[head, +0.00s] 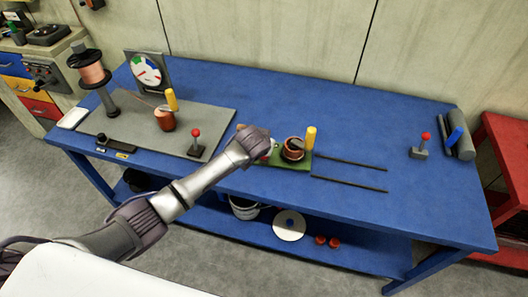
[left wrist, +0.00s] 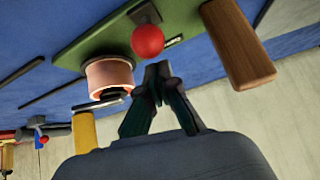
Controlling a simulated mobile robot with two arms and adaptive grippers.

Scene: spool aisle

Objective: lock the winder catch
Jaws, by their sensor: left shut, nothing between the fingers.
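A green winder board (head: 262,165) lies on the blue table, partly behind my left gripper (head: 262,147) in the head view. The board (left wrist: 100,32) carries a copper spool (left wrist: 109,74) and a small lever with a red ball knob (left wrist: 147,41) in the left wrist view. A brown wooden handle (left wrist: 238,45) stands at the right there, and a yellow handle (left wrist: 85,132) at lower left. My left gripper (left wrist: 158,68) is shut and empty, its tips just below the red knob in the picture. I cannot tell whether they touch it. The right gripper is out of view.
Two dark rods (head: 350,184) lead right from the board. A grey mat (head: 212,118) holds another spool (head: 165,119) and red-knobbed lever (head: 196,140). A third such lever (head: 420,147) stands at the right beside grey cylinders (head: 463,140). The table's back middle is clear.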

